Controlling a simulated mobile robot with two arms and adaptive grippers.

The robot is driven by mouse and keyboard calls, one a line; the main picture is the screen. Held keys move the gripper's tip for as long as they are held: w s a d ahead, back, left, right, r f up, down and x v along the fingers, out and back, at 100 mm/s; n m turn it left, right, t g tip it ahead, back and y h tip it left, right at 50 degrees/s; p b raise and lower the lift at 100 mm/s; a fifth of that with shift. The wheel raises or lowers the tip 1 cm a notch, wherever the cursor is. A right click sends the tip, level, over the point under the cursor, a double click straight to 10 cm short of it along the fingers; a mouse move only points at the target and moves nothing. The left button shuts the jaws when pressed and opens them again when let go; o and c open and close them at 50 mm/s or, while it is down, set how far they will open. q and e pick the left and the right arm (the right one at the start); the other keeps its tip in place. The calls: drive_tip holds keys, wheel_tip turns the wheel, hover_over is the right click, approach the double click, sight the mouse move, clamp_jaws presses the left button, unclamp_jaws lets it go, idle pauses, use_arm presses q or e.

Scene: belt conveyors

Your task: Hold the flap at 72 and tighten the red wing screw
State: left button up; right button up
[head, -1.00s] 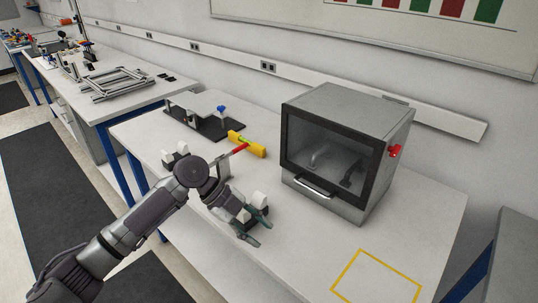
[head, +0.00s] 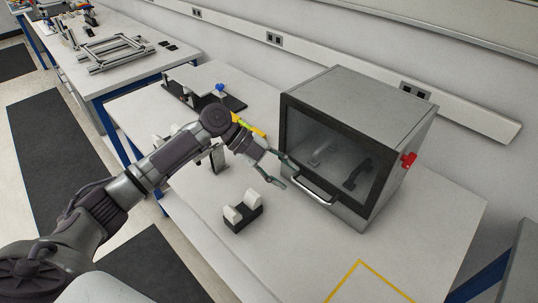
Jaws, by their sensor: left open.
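The flap looks to be the dark-framed glass door (head: 330,165) on the front of a grey metal box (head: 372,100). It is shut and has a silver bar handle (head: 311,190) along its lower edge. The red wing screw (head: 408,160) sits on the box's right side. My left gripper (head: 284,172) is open, with its fingers by the left end of the handle. I cannot tell whether a finger touches the handle or door. No angle scale can be read. My right gripper is not in view.
A black holder with white pads (head: 243,211) stands in front of the box. A yellow object (head: 247,126) lies partly hidden behind my left arm. A stand with a blue knob (head: 219,88) is at the back left. A yellow outline (head: 372,268) marks clear table at front right.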

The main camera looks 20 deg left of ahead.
sight(305, 188)
use_arm(q)
drive_tip(key=p+x, duration=0.1)
drive_tip(key=x, duration=0.4)
drive_tip(key=shift+w+d+f+p, duration=0.1)
drive_tip(key=shift+d+f+p, duration=0.05)
drive_tip(key=shift+d+p, duration=0.2)
drive_tip(key=shift+d+f, duration=0.25)
drive_tip(key=shift+w+d+f, duration=0.1)
drive_tip(key=shift+d+f, duration=0.05)
drive_tip(key=shift+f, duration=0.15)
drive_tip(key=c, duration=0.6)
clamp_jaws()
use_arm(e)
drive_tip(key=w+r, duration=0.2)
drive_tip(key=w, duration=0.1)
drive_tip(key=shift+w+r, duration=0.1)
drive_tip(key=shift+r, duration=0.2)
